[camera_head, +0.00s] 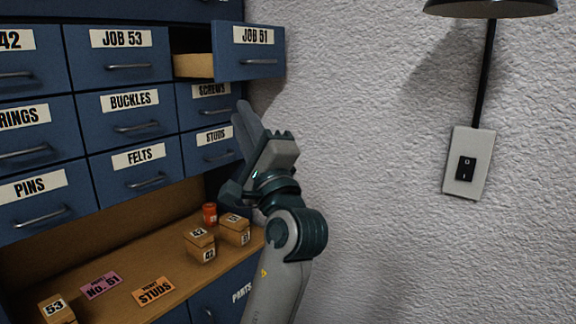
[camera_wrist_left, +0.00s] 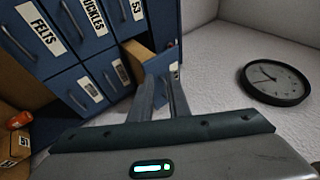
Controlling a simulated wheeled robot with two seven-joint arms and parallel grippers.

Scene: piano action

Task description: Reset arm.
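My left gripper (camera_head: 250,125) is raised in front of the wall, beside the right edge of the blue cabinet and below the pulled-out JOB 51 drawer (camera_head: 248,68). In the left wrist view its two fingers (camera_wrist_left: 162,92) point toward the open drawer (camera_wrist_left: 142,62), with a narrow gap between them and nothing seen held. The gripper looks apart from the drawer, though the exact distance is unclear. My right gripper is not in view.
Closed labelled drawers (camera_head: 120,56) fill the cabinet. A switch plate (camera_head: 468,163) and lamp (camera_head: 490,6) are at right. A clock (camera_wrist_left: 275,82) hangs on the wall.

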